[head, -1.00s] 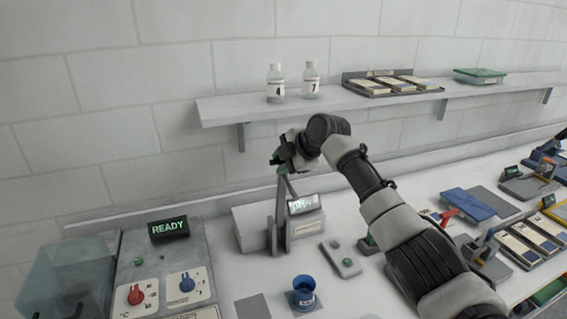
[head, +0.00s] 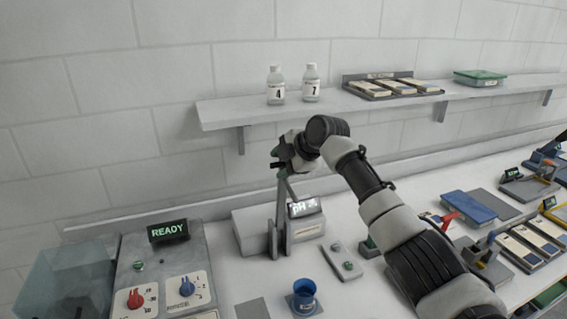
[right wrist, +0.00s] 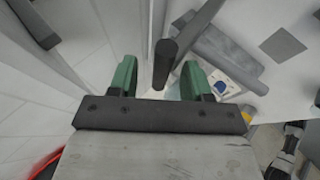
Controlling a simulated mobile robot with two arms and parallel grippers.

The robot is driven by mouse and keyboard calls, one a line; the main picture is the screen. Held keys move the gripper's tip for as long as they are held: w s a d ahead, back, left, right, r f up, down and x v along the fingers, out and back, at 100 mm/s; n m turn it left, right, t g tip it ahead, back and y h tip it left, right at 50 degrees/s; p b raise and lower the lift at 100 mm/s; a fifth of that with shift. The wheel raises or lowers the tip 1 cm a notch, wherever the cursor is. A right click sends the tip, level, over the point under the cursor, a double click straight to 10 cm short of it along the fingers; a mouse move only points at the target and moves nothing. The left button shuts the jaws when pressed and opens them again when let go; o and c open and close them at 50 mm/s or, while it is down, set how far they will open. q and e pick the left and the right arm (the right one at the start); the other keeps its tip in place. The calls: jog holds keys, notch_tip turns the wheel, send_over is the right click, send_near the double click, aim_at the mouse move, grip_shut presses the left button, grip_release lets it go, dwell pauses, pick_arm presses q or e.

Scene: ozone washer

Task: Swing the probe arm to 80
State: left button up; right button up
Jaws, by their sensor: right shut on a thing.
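The pH meter (head: 306,229) is a light grey box with a small tilted display reading "pH" and a further character too small to tell. The grey probe arm (head: 281,205) stands nearly upright at the front of the meter. My right gripper (head: 284,163) is at its top end, shut on it. In the right wrist view, a dark rounded bar (right wrist: 165,62) of the probe arm shows between the green fingertips of the right gripper (right wrist: 160,78). The blue cup (head: 304,291) stands in front of the meter. No scale showing 80 can be read. My left gripper is not in view.
A wall shelf (head: 225,113) with two bottles (head: 276,85) and a rack of boxes is behind the right gripper. A washer panel (head: 165,270) reading "READY" stands at left. A small plate with buttons (head: 347,262) lies right of the cup.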

jog(key=shift+d+r+b, duration=0.3)
jog(key=shift+r+b, duration=0.1)
jog(key=shift+b, duration=0.1)
jog(key=b+v, duration=0.3)
jog(key=v, duration=0.6)
jog(key=shift+s+d+r, duration=0.2)
jog(key=shift+s, duration=0.15)
jog(key=shift+s+d, duration=0.1)
